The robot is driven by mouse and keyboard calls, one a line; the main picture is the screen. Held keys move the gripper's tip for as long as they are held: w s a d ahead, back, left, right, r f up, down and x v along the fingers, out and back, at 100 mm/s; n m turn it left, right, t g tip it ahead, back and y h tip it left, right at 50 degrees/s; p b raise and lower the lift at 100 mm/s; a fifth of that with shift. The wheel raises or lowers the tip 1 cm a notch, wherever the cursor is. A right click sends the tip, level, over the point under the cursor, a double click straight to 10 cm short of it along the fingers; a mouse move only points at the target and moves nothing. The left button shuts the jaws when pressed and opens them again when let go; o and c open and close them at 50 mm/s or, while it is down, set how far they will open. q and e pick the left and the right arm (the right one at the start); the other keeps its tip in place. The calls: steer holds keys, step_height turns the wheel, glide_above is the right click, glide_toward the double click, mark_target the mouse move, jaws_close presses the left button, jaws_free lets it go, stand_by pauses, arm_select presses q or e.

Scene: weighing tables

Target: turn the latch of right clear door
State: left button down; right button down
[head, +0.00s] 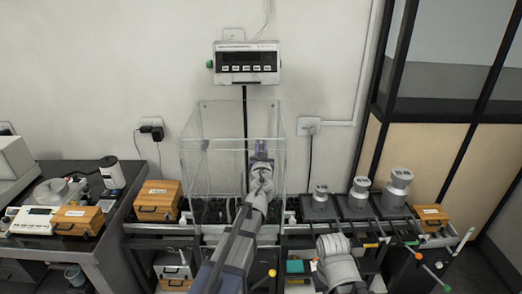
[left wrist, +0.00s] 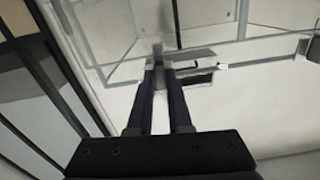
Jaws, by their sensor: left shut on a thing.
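A clear-walled enclosure (head: 212,165) stands in the middle, against the wall. My left arm reaches up to its right part, and my left gripper (head: 262,147) is at the right clear door (head: 278,165). In the left wrist view the two dark fingers (left wrist: 159,64) are close together, shut on a small grey piece (left wrist: 158,47) at the clear panel, which looks like the latch. The fingertips hide most of it, so its angle cannot be told. My right arm shows low at the right in the head view; its gripper cannot be made out.
A scale display (head: 247,62) hangs on the wall above. Several steel weights (head: 361,190) stand right of the enclosure. Wooden boxes (head: 158,200) sit at its left, and another (head: 431,217) at the far right. A side table (head: 115,225) with instruments stands at left.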

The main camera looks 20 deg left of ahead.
arm_select(q)
steer(key=shift+n, duration=0.6)
steer(key=c, duration=0.8)
jaws_free()
steer(key=shift+c, duration=0.2)
steer(key=shift+s, duration=0.1)
steer(key=v, duration=0.7)
steer(key=shift+s, duration=0.35)
steer(key=shift+d, duration=0.15)
